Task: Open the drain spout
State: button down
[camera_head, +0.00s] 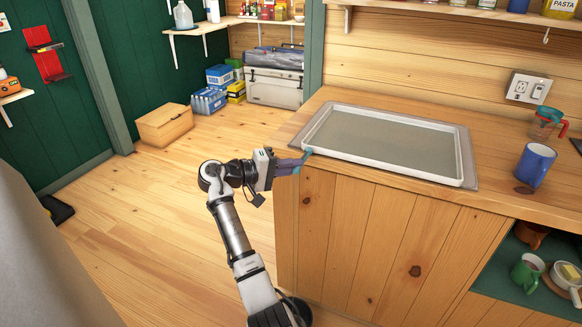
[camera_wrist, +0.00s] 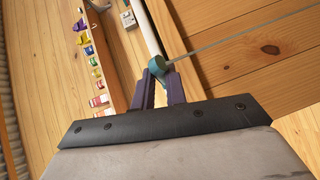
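A white-rimmed tray (camera_head: 385,143) lies on the wooden counter. The drain spout, a small teal piece (camera_head: 306,155), is at the tray's near left corner. In the wrist view the spout is a round teal knob (camera_wrist: 157,66) at the end of the tray's pale rim (camera_wrist: 142,30). My gripper (camera_head: 298,163) reaches in from the left at the counter's edge. Its purple fingers (camera_wrist: 160,80) have a narrow gap between them, and their tips are at the spout. Whether they press on it from both sides cannot be told.
A blue mug (camera_head: 535,164) and a measuring cup (camera_head: 546,122) stand on the counter right of the tray. The wooden cabinet front (camera_head: 375,240) is below. A cardboard box (camera_head: 165,126) and a white cooler (camera_head: 273,87) are at the back. The floor at left is mostly clear.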

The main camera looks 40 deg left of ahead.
jog(key=c, duration=1.4)
grip_release()
jog(key=b+v, duration=0.3)
jog(key=v, duration=1)
jog(key=shift+s+a, duration=0.15)
jog(key=shift+s, duration=0.2)
jog(key=shift+r, duration=0.1)
